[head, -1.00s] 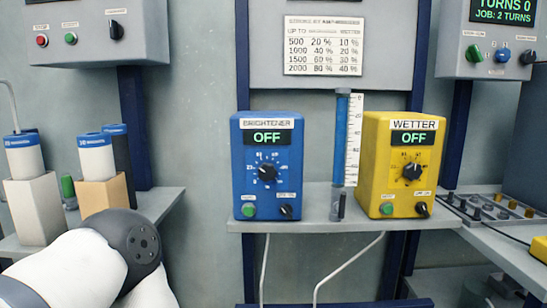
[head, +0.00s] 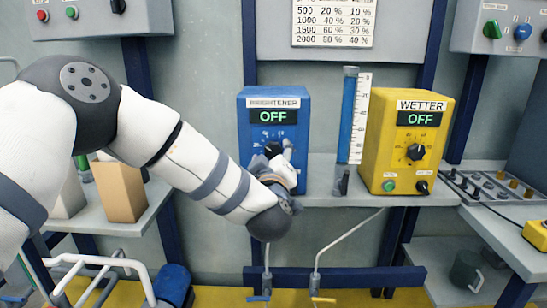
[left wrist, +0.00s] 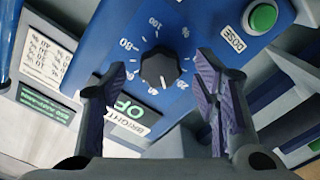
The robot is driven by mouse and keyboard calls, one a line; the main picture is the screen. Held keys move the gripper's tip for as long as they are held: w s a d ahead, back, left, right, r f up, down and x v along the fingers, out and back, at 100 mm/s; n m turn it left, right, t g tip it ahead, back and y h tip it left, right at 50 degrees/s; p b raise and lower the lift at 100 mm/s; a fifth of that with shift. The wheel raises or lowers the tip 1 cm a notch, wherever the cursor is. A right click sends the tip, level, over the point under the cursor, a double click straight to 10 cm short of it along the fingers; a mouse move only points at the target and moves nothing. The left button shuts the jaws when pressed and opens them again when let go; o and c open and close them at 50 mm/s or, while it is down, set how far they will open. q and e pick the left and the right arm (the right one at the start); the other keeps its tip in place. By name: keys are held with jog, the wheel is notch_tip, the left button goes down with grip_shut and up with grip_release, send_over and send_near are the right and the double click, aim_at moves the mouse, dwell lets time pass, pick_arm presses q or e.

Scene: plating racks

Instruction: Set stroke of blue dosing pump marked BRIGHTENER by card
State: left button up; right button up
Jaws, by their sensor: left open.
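The blue pump (head: 244,130), labelled BRIGHTENER with its display reading OFF, stands on the middle shelf. Its black dial (left wrist: 160,68) shows in the left wrist view with a ring of printed numbers; I cannot read its setting surely. My left gripper (head: 279,150) is in front of the pump. In the left wrist view my left gripper (left wrist: 158,75) is open, one finger on each side of the dial, with no contact visible. The dosing card (head: 333,22) hangs above, its top cut off; rows from 500 to 2000 show. My right gripper is not in view.
The yellow WETTER pump (head: 372,150), also OFF, stands to the right. A tube of blue liquid with a scale (head: 350,115) stands between the pumps. A green DOSE button (left wrist: 263,17) sits beside the dial face. My left arm covers the pump's lower front.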

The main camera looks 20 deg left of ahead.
pick_arm(q)
jog(key=shift+w+a, duration=0.1)
jog(key=shift+w, duration=0.3)
